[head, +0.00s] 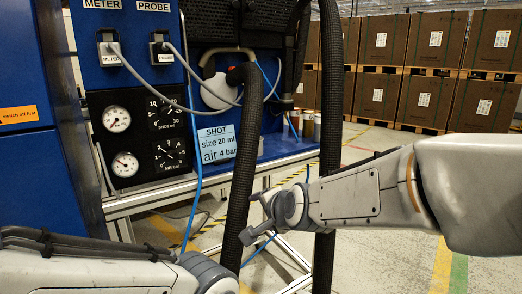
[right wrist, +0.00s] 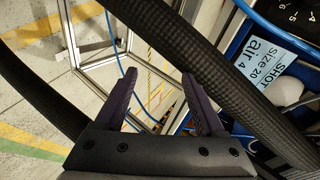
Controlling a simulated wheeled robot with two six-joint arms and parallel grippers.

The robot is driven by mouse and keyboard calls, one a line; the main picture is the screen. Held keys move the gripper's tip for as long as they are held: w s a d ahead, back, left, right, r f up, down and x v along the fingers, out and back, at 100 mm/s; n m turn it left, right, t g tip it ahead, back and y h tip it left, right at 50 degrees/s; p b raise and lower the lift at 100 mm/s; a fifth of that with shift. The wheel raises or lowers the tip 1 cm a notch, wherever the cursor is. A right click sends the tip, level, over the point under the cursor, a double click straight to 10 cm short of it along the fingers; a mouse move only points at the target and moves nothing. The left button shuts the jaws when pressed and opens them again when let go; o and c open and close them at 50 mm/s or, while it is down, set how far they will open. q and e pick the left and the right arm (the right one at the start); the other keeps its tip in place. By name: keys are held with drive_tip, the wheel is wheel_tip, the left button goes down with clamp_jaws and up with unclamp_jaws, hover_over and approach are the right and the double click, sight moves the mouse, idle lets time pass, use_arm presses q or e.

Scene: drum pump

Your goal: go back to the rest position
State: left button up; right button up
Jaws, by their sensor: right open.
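My right gripper (head: 252,217) is in the middle of the head view, beside a thick black corrugated hose (head: 243,150). In the right wrist view its two dark fingers (right wrist: 160,72) stand apart with nothing held between them. The hose (right wrist: 185,50) passes diagonally just beyond the fingers there; I cannot tell whether they touch it. My left arm (head: 90,262) lies across the bottom left of the head view, and its gripper is out of frame.
A blue panel (head: 128,40) carries plugs, two gauges (head: 116,119) and dials. A second black hose (head: 331,90) hangs near my right forearm. Stacked brown boxes (head: 433,40) stand behind open floor (head: 385,265).

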drive_tip(key=s+d+f+n+g+h, duration=0.4)
drive_tip(key=s+d+f+n+g, duration=0.5)
drive_tip(key=s+d+f, duration=0.8)
drive_tip(key=s+a+r+n+g, duration=0.1)
drive_tip(key=s+a+r+n, duration=0.25)
drive_tip(key=s+a, duration=0.25)
drive_tip(key=s+a+r+n, duration=0.2)
drive_tip(key=s+a+n, duration=0.3)
drive_tip(key=s, duration=0.1)
wheel_tip(320, 180, up, 38)
drive_tip(key=p, duration=3.8)
drive_tip(key=shift+s+r+y+p, duration=0.15)
drive_tip(key=shift+s+y+p, duration=0.15)
drive_tip(key=shift+s+p, duration=0.05)
drive_tip(key=shift+a, duration=0.1)
